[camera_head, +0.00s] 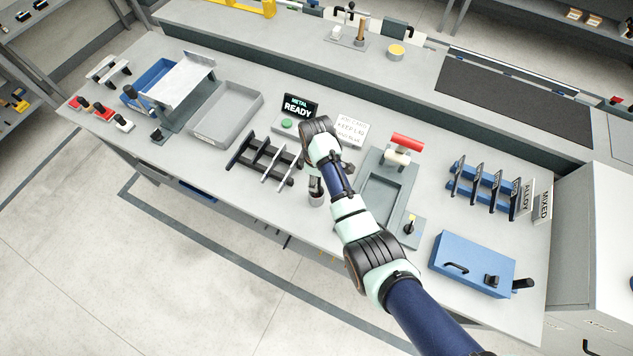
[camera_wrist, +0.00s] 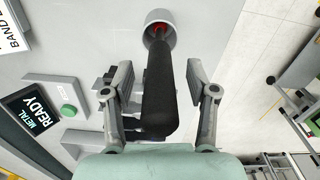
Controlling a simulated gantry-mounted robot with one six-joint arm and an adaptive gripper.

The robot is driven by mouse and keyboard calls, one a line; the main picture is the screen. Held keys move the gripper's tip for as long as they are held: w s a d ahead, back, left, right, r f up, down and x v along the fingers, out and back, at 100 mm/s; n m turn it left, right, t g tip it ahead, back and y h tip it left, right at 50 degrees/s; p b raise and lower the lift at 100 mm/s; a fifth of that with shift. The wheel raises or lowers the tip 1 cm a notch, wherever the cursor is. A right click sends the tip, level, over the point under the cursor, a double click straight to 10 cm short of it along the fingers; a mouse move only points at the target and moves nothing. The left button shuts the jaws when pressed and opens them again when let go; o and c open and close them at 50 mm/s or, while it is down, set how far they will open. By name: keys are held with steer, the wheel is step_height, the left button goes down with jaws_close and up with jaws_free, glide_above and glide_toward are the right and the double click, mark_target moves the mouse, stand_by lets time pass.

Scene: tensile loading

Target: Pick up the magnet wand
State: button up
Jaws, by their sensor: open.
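The magnet wand (camera_wrist: 159,90) has a thick black handle and a red part at its far end. In the wrist view it stands with the red end inside a round grey cup (camera_wrist: 150,20). My gripper (camera_wrist: 160,74) is open, with one finger on each side of the black handle. Gaps show between the handle and both fingers. In the head view the cup (camera_head: 317,200) stands near the bench's front edge, with my gripper (camera_head: 314,184) right above it. The wand cannot be made out clearly there, as my gripper and wrist cover it.
A black slotted rack (camera_head: 262,160) stands left of the cup. A METAL READY display (camera_head: 298,107) with a green button (camera_head: 288,123) is behind. A grey fixture with a red-handled lever (camera_head: 407,142) is right. A blue box (camera_head: 470,262) and blue rack (camera_head: 484,188) stand further right.

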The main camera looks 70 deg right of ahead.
jaws_close()
steer(key=shift+r, duration=0.2)
